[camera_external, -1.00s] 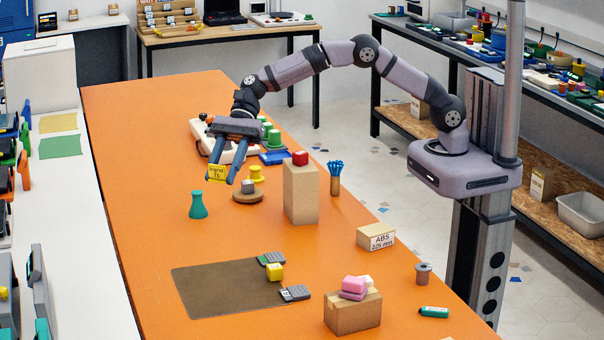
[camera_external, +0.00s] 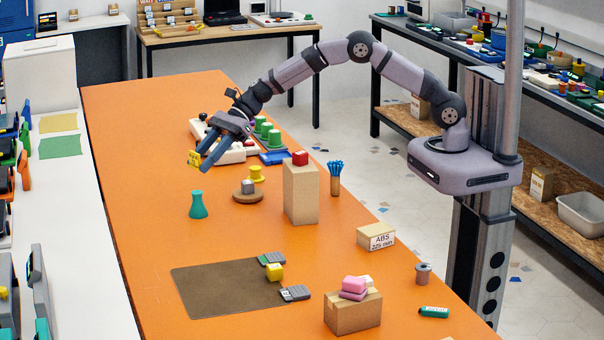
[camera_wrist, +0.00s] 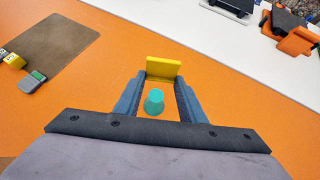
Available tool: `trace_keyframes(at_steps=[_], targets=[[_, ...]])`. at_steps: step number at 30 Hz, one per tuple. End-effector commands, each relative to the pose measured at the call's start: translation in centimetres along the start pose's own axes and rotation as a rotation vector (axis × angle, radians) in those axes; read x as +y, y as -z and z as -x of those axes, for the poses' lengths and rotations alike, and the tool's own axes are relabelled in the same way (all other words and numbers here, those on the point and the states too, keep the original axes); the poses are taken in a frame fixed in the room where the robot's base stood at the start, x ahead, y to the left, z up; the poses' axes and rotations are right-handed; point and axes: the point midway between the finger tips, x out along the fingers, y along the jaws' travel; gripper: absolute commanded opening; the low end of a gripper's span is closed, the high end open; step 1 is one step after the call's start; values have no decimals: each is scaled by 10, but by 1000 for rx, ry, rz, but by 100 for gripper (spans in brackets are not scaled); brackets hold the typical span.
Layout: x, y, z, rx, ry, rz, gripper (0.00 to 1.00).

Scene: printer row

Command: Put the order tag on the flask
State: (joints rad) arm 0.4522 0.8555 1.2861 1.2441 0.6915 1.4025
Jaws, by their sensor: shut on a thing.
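The order tag (camera_external: 195,159) is a small yellow plate. My gripper (camera_external: 201,163) is shut on it and holds it above the orange table, up and slightly left of the flask in the outside view. In the wrist view the tag (camera_wrist: 164,69) spans the two blue fingertips (camera_wrist: 163,80). The flask (camera_external: 198,205) is teal with a wide foot and a narrower neck, and stands upright on the table. In the wrist view the flask (camera_wrist: 154,102) shows between the fingers, below the tag in the picture. The tag and flask are apart.
A round wooden stand (camera_external: 249,197) with a small grey block is right of the flask. A tall cardboard box (camera_external: 301,195) with a red block stands further right. A brown mat (camera_external: 222,292) lies in front. The table left of the flask is clear.

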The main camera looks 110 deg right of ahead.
Motion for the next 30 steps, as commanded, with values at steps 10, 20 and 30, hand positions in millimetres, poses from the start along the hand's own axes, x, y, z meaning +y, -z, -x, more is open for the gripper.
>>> trace_keyframes(at_steps=[10, 20, 30], targets=[[0, 25, -19, 0, -1, 1, 13], [0, 46, -34, 2, -2, -1, 13], [0, 56, -41, 0, 0, 2, 13]])
